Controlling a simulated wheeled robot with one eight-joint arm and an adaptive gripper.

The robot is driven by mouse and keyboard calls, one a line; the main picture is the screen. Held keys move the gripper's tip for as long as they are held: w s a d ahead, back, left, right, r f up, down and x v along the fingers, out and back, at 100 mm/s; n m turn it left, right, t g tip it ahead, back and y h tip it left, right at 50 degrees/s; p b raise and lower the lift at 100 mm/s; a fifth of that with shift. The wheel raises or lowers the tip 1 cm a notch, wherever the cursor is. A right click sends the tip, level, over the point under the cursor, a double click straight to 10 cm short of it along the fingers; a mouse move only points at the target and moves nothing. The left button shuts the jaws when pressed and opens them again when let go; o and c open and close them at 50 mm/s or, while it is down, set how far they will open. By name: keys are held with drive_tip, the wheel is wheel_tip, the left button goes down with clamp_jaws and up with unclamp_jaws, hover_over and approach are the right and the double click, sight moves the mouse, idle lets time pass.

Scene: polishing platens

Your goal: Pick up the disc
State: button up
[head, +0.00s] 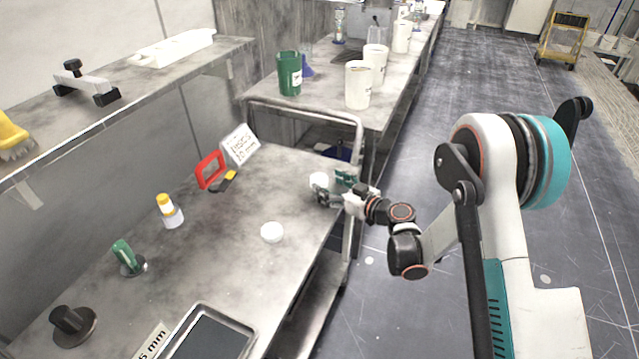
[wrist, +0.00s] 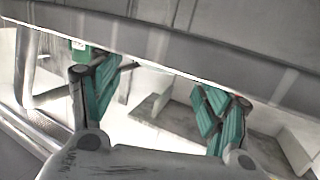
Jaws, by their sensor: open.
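A small white disc (head: 272,232) lies on the grey metal bench, left of and nearer than my gripper (head: 333,186). Another small white round object (head: 319,180) shows right by my gripper's fingers; I cannot tell if they touch. A black disc with a knob (head: 73,325) and a dark disc with a green handle (head: 130,258) stand at the bench's left. Which one is the task's disc is unclear. My gripper is at the bench's right edge. In the wrist view its green fingers (wrist: 160,103) are spread apart, with no object clearly between them.
The bench (head: 225,270) also holds a yellow-capped bottle (head: 170,211), a red-framed tool (head: 211,170), a white sign (head: 240,146) and a dark tray (head: 208,335). A metal rail (head: 357,150) bounds its far right. Cups, including a green one (head: 289,74), stand beyond.

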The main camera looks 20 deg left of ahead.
sight(321, 180)
drive_tip(key=b+x, duration=0.2)
drive_tip(key=x, duration=0.1)
drive_tip(key=shift+w+a, duration=0.1)
drive_tip(key=shift+a, duration=0.2)
drive_tip(key=shift+w+a, duration=0.3)
drive_tip(key=shift+a, duration=0.3)
drive_tip(key=c, duration=1.3)
